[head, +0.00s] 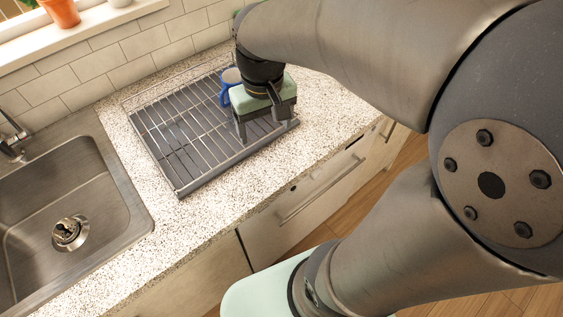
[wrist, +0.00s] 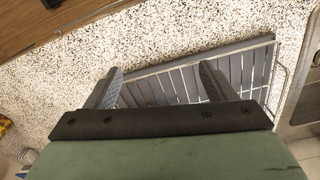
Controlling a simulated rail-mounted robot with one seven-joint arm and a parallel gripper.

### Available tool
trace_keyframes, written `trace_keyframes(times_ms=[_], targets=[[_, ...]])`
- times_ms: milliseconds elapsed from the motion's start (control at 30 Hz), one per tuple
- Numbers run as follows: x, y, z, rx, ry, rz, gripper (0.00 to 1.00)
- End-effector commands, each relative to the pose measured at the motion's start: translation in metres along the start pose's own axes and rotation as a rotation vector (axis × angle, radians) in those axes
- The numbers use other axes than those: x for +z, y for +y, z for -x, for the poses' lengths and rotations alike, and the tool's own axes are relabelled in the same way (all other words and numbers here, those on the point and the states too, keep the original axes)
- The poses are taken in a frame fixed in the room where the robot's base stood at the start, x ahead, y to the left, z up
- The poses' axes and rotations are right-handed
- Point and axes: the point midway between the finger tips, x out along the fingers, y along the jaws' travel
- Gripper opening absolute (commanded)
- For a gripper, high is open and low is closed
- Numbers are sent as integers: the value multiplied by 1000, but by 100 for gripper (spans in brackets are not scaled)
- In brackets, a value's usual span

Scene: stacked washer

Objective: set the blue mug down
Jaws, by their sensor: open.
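The blue mug (head: 226,88) is on the dish rack (head: 172,140) in the head view, near its back right part. It looks upright, and its handle faces the front left. My gripper hides part of the mug's right side. My gripper (head: 263,129) is just right and in front of the mug, low over the rack's right end, with its fingers pointing down. In the wrist view the fingers of my gripper (wrist: 160,70) are spread, with only rack bars and countertop seen between and beyond them. The mug does not show in the wrist view.
The speckled countertop (head: 172,228) has free room in front of the rack and to its right. A steel sink (head: 68,190) lies to the left. A tiled wall (head: 120,52) stands behind, with a potted plant (head: 62,12) on the sill.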

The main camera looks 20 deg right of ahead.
Motion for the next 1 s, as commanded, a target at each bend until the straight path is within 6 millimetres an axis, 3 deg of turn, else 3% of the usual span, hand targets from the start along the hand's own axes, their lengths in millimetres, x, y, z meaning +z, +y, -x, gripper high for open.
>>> trace_keyframes(times_ms=[33, 100, 233, 1000], targets=[[29, -1, -9, -1, 6, -9, 78], [57, -2, -21, -3, 12, -19, 78], [86, -4, -35, -5, 15, -30, 78], [92, -4, -38, -6, 13, -32, 78]])
